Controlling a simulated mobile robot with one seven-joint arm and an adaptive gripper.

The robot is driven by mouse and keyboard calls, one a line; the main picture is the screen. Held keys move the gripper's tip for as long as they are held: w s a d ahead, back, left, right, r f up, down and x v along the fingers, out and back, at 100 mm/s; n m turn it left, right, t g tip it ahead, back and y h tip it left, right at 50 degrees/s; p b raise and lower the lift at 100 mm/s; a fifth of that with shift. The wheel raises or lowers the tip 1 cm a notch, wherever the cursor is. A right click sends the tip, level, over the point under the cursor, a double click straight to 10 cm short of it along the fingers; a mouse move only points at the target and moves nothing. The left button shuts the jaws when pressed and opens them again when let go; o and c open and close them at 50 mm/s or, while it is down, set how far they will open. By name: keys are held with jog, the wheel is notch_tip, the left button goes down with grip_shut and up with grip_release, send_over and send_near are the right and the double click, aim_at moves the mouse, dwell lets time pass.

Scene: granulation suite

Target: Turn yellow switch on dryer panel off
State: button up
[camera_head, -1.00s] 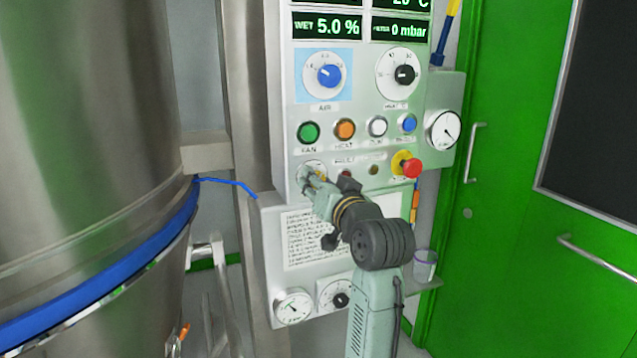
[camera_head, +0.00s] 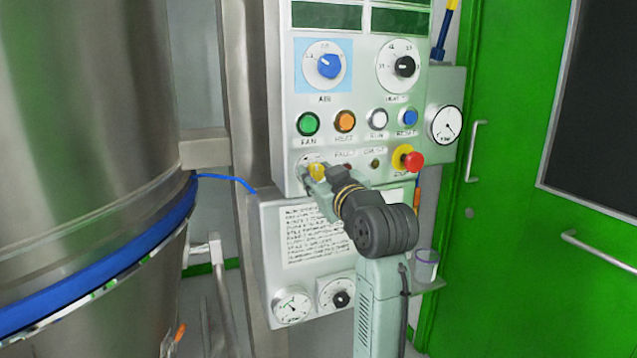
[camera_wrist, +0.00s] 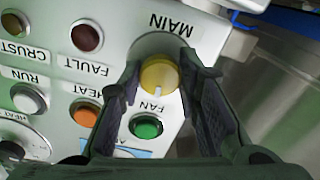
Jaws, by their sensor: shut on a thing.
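The dryer panel (camera_head: 372,138) is a pale upright box with knobs, buttons and two displays, which are dark. The yellow switch (camera_head: 317,171) is a round knob at its lower left. In the wrist view the yellow switch (camera_wrist: 159,74) has a pale pointer line and sits beside the label MAIN, seen upside down. My gripper (camera_head: 318,178) is at the switch. In the wrist view my gripper (camera_wrist: 160,82) has one dark finger on each side of the knob, shut on it. Part of the switch's dial plate is hidden by my gripper.
A red stop button on a yellow base (camera_head: 409,159) sticks out right of my gripper. Green (camera_head: 308,124) and orange (camera_head: 345,121) buttons are above. A steel vessel (camera_head: 90,120) stands at left, a green door (camera_head: 520,200) at right. A cup (camera_head: 425,266) stands on a small shelf.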

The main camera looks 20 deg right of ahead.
jog(key=shift+n+b, duration=1)
jog(key=shift+n, duration=1.3)
jog(key=o, duration=1.1)
jog(key=shift+o, duration=0.2)
jog(key=shift+s, duration=0.1)
jog(key=s, duration=1.1)
jog(key=shift+s+d, duration=0.2)
jog(key=shift+s, duration=0.2)
